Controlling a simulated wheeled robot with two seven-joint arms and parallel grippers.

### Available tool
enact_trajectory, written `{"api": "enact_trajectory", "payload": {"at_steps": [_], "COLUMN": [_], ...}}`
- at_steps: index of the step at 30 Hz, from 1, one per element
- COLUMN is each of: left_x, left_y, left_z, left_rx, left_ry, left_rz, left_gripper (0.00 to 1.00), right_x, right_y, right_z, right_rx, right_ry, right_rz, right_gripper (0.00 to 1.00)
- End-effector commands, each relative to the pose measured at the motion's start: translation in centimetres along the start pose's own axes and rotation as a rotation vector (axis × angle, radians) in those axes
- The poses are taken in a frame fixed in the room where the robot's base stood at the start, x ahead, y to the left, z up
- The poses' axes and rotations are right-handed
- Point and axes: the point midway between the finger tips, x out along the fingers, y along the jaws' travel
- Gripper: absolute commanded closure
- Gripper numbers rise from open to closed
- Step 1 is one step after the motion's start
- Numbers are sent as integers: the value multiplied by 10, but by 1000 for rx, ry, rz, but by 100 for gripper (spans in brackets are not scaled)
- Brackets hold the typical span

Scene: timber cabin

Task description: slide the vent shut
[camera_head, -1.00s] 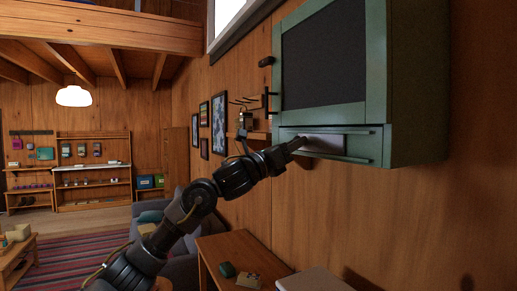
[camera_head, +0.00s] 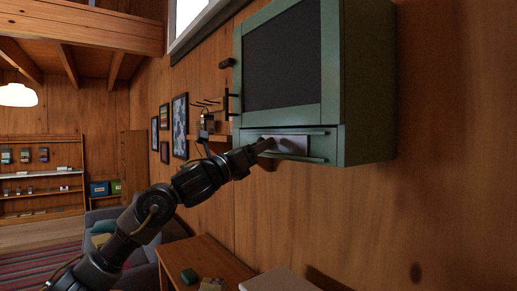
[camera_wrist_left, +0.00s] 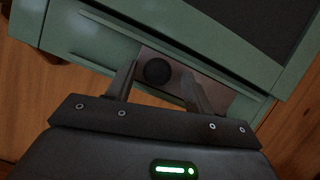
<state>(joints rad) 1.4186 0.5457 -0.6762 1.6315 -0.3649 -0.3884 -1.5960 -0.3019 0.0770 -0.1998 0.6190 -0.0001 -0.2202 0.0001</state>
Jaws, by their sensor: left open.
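The vent is a grey metal slide plate (camera_head: 293,145) between two rails at the bottom of a green wall cabinet (camera_head: 364,88). In the left wrist view the plate (camera_wrist_left: 216,92) carries a round black knob (camera_wrist_left: 157,71). My left gripper (camera_head: 268,145) is at the left end of the plate in the head view. Its two fingers are apart, one on either side of the knob in the left wrist view. Whether the fingers touch the knob or plate cannot be told. In the head view the gripper hides the knob. My right gripper is not in view.
The green cabinet juts from the timber wall (camera_head: 305,215), with a dark handle (camera_head: 226,64) at its left. A small shelf (camera_head: 208,138) and framed pictures (camera_head: 180,120) are further left. Below stands a wooden table (camera_head: 210,258) with small items on it.

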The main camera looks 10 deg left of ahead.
Motion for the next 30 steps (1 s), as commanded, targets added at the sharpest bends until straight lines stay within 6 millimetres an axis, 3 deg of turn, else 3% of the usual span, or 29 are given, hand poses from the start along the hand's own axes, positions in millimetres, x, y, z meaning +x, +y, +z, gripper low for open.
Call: {"api": "enact_trajectory", "payload": {"at_steps": [15,21,30], "left_x": [-90,-103,-104], "left_y": [0,-2,-2], "left_z": [-3,-2,-1], "left_rx": [3,2,1], "left_ry": [-1,1,1], "left_rz": [0,-1,-1], "left_gripper": [48,48,48], "right_x": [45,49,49], "right_y": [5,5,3], "right_z": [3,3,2], "right_rx": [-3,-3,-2], "right_ry": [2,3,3], "right_rz": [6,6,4], "right_gripper": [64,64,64]}}
